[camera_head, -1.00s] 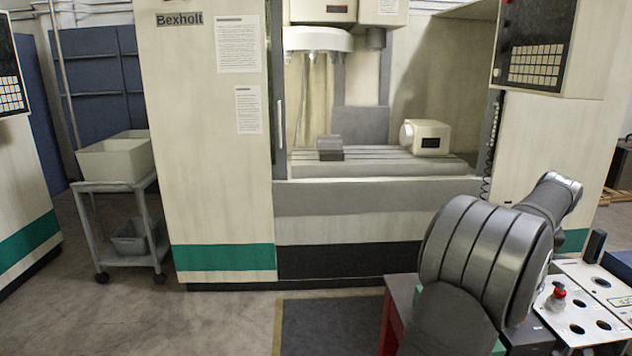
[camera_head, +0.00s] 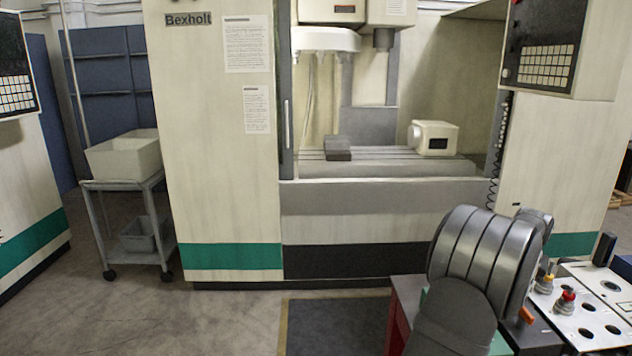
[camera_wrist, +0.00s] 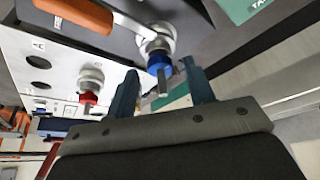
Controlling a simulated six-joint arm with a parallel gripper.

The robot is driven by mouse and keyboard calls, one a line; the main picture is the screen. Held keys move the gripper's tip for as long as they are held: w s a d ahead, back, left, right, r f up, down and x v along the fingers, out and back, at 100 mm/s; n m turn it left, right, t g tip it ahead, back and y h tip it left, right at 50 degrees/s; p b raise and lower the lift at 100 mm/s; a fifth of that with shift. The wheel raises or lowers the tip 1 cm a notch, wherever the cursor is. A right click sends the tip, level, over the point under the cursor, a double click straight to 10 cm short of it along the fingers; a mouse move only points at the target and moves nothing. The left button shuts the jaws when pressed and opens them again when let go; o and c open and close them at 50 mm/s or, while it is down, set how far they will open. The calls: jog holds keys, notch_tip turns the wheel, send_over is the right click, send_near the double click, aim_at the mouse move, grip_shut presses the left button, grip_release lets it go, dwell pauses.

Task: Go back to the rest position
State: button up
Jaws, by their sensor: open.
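My gripper (camera_wrist: 160,92) shows in the wrist view with its two dark blue fingers apart. Nothing is clearly held between them. A silver tool piece with a blue collar (camera_wrist: 158,63) is seen beyond and between the fingertips; whether they touch it I cannot tell. In the head view my arm is folded at the lower right and hides the gripper.
An orange handle (camera_wrist: 75,14) lies close by. The milling machine (camera_head: 225,150) stands behind; a cart (camera_head: 120,186) is left. Floor at front left is clear.

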jog(key=m, duration=0.1)
jog(key=m+g+h, duration=0.1)
jog(key=m, duration=0.1)
jog(key=shift+w+a+m, duration=0.15)
jog(key=shift+m, duration=0.15)
jog(key=v, duration=0.9)
jog(key=shift+r, duration=0.2)
jog(key=shift+f, duration=0.1)
jog(key=x, duration=0.9)
jog(key=shift+f, duration=0.2)
jog(key=shift+r+n, duration=0.1)
jog(key=shift+n, duration=0.5)
jog(key=shift+s+n+t+y, duration=0.2)
jog(key=shift+n+t+y, duration=0.25)
jog(key=shift+n, duration=0.65)
